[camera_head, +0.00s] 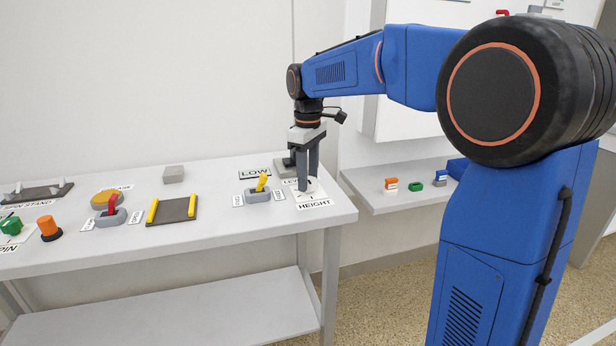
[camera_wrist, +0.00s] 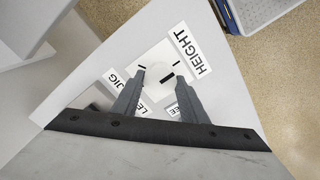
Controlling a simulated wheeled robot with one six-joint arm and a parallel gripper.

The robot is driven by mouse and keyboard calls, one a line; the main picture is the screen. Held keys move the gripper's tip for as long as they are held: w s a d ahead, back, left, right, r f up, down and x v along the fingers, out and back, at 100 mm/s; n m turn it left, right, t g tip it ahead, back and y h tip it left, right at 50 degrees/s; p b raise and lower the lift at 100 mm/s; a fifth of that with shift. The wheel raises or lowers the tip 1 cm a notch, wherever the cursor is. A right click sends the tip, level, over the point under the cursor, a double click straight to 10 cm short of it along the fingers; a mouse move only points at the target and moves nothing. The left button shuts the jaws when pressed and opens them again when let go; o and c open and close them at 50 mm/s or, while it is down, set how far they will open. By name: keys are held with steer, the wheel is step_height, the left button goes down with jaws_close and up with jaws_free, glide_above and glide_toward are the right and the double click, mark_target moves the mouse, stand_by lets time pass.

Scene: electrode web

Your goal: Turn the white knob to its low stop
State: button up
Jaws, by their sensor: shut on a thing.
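The white knob (camera_head: 312,187) stands at the right end of the table, behind the label HEIGHT. In the wrist view the white knob (camera_wrist: 157,74) is a pale disc with a dark mark, on a white plate with short dark tick marks. My gripper (camera_head: 306,184) points straight down over it, with its fingers on either side of the knob. The fingers hide part of the knob in the head view.
A grey lever base with a yellow toggle (camera_head: 262,184) stands left of the knob. A dark block (camera_head: 287,167) stands close behind my gripper. The table's right edge (camera_head: 349,205) is near. A lower shelf (camera_head: 400,197) with small coloured parts lies to the right.

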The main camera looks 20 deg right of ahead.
mark_target(309, 180)
steer(key=o, duration=1)
steer(key=shift+o, duration=0.2)
step_height(309, 180, up, 18)
steer(key=shift+f, duration=0.25)
steer(key=s+d+f+m+t, duration=0.1)
steer(key=s+d+f+m, duration=0.1)
steer(key=s+f, duration=0.7)
steer(key=s+d+f+m+t, duration=0.2)
steer(key=s+f+m, duration=0.2)
steer(key=s+f, duration=0.5)
steer(key=s+d+f+m+t, duration=0.1)
steer(key=s+d+f+m, duration=0.2)
steer(key=s+f, duration=0.5)
steer(key=s, duration=0.7)
steer(key=shift+s+f+t, duration=0.25)
steer(key=shift+f+t, duration=0.15)
